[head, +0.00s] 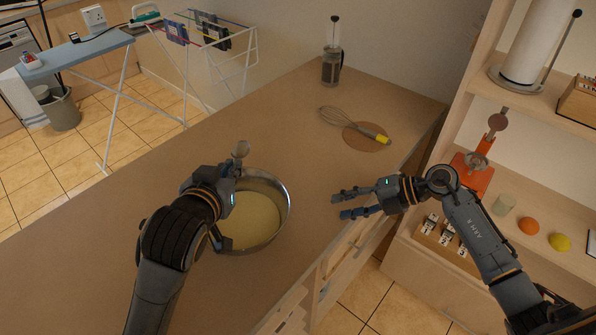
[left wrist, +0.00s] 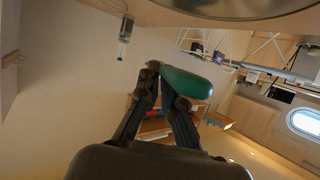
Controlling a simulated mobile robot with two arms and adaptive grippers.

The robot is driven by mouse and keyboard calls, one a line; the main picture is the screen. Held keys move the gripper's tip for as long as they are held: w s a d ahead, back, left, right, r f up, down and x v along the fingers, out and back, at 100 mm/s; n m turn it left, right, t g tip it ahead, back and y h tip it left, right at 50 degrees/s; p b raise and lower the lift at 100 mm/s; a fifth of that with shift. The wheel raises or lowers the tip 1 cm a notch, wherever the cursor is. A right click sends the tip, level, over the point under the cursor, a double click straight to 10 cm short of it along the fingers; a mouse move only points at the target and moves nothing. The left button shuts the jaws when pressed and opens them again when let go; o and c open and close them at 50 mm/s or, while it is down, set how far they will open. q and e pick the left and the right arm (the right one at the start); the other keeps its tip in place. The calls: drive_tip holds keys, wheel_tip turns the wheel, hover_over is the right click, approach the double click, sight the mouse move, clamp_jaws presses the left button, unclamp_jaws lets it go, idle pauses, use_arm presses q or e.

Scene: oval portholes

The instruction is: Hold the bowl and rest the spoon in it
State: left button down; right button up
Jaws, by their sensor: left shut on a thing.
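The bowl (head: 287,205) is steel, holds a pale yellow mixture, and stands on the counter. My left gripper (head: 228,198) is over its left side and hides part of its rim. In the left wrist view its fingers (left wrist: 172,82) are shut on a smooth green piece (left wrist: 186,82), which looks like part of the spoon. The spoon's rounded grey-brown end (head: 240,149) sticks up beyond the gripper, at the bowl's far side. The bowl's underside (left wrist: 230,6) shows at the top of the wrist view. My right gripper (head: 343,204) is open and empty, to the right of the bowl, apart from it.
A whisk (head: 345,123) with a yellow handle end lies across a round brown mat (head: 366,138). A coffee press (head: 332,65) stands at the counter's far end. Shelves (head: 480,130) with several items stand at right. The counter (head: 110,235) is clear at left.

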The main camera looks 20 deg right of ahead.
sight(263, 209)
drive_tip(key=w+a+r+n+g+h, duration=0.35)
drive_tip(key=w+a+r+n, duration=0.35)
drive_tip(key=a+n, duration=0.45)
drive_tip(key=shift+h, duration=0.35)
drive_tip(key=x, duration=1)
drive_tip(key=shift+s+f, duration=0.25)
drive_tip(key=shift+s, duration=0.05)
clamp_jaws()
